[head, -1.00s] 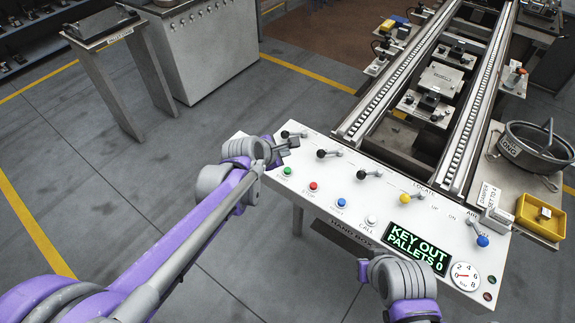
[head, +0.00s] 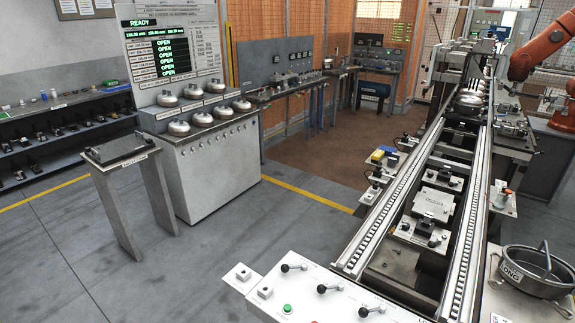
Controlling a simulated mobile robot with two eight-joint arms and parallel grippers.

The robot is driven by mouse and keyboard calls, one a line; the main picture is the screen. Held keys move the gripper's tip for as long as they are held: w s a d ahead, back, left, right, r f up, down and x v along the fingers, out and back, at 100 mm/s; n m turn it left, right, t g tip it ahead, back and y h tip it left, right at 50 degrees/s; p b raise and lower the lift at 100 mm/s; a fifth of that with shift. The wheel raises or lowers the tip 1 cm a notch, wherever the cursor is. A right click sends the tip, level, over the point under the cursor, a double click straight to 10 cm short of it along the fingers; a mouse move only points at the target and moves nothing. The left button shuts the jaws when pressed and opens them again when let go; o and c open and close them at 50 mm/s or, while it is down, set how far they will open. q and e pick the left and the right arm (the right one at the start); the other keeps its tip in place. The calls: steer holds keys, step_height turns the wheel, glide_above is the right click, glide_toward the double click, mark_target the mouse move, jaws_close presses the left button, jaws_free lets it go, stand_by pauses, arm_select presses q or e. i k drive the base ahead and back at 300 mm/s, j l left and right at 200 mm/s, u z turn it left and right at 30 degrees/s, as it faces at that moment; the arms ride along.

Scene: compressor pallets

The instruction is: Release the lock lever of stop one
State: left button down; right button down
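The white control panel (head: 308,306) is cut off by the bottom edge of the head view. A lever with a black ball (head: 285,267) is at its far left. A second black-ball lever (head: 321,288) and a third black-ball lever (head: 364,311) sit to its right. I cannot read which one belongs to stop one. A green button (head: 287,308) is below the first lever. The conveyor (head: 375,232) runs away behind the panel, with a pale block (head: 434,204) between its rails. Neither gripper is in view.
A narrow grey stand (head: 108,205) and a large grey cabinet (head: 215,165) with round metal pieces on top stand at the left. A dark pot (head: 530,280) stands at the right. An orange robot arm (head: 540,50) is at the upper right. Grey floor between is open.

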mark_target(430, 244)
steer(key=i+l+z, duration=0.15)
steer(key=i+l, duration=0.55)
steer(key=l, duration=0.05)
